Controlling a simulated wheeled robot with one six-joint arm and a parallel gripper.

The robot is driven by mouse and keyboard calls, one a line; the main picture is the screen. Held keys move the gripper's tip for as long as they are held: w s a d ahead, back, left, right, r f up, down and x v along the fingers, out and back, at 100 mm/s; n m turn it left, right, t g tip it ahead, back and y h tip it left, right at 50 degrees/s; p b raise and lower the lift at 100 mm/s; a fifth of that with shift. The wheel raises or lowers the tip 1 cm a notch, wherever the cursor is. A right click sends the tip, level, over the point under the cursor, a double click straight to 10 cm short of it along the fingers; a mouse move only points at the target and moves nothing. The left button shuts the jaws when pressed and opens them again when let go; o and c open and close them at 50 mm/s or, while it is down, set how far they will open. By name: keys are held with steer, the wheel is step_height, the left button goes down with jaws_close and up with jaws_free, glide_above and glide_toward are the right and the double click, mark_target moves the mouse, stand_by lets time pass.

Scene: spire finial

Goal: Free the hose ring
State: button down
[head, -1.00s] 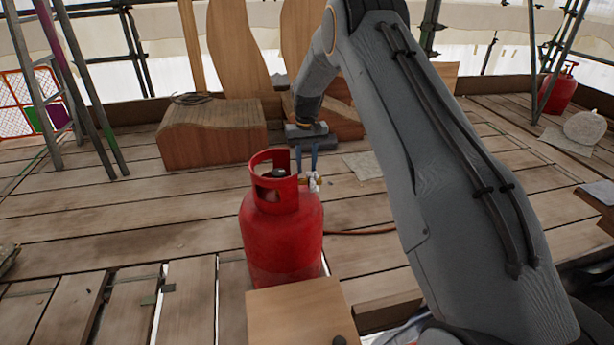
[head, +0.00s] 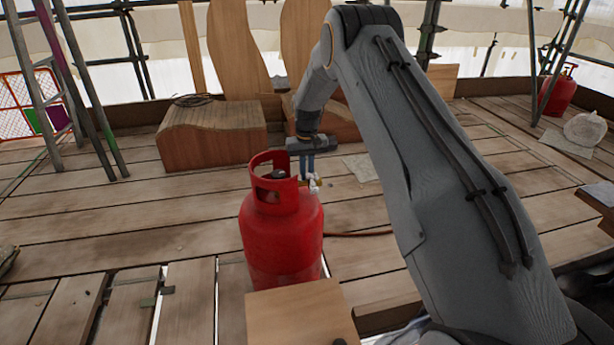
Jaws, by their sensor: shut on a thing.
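A red gas bottle (head: 281,232) stands upright on the planks, with an open collar around its top. A small pale and brass fitting (head: 315,186) shows at the right of the collar, where the hose ring seems to be. It is too small to make out the ring itself. My gripper (head: 308,178) points down just behind and right of the collar. Its blue fingers are close together, shut on the fitting, and their tips are partly hidden. A reddish hose (head: 360,234) lies on the planks to the right of the bottle.
A pale wooden board (head: 300,312) lies in front of the bottle. A carved wooden block (head: 212,138) with a coil (head: 192,99) on it stands at the back left. A ladder (head: 70,90) is at the left. A second red bottle (head: 559,93) stands far right. Planks at left are mostly clear.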

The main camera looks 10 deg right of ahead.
steer(key=shift+s+r, duration=0.1)
steer(key=shift+r, duration=0.05)
steer(key=t+p, duration=0.1)
steer(key=p, duration=0.1)
steer(key=r+t+p, duration=0.1)
steer(key=t+p, duration=0.1)
steer(key=p, duration=0.1)
steer(key=shift+s+r, duration=0.1)
steer(key=shift+s, duration=0.15)
steer(key=shift+s+r+t+p, duration=0.1)
steer(key=shift+r+t+p, duration=0.05)
steer(key=shift+t+p, duration=0.8)
steer(key=shift+s+r+t+p, duration=0.1)
steer(key=shift+r+t+p, duration=0.05)
steer(key=shift+t+p, duration=0.75)
steer(key=shift+t, duration=0.25)
steer(key=c, duration=1.8)
jaws_free()
steer(key=shift+c, duration=0.2)
steer(key=shift+r, duration=0.1)
steer(key=v, duration=0.7)
steer(key=shift+s+r+p, duration=0.25)
steer(key=shift+p, duration=0.1)
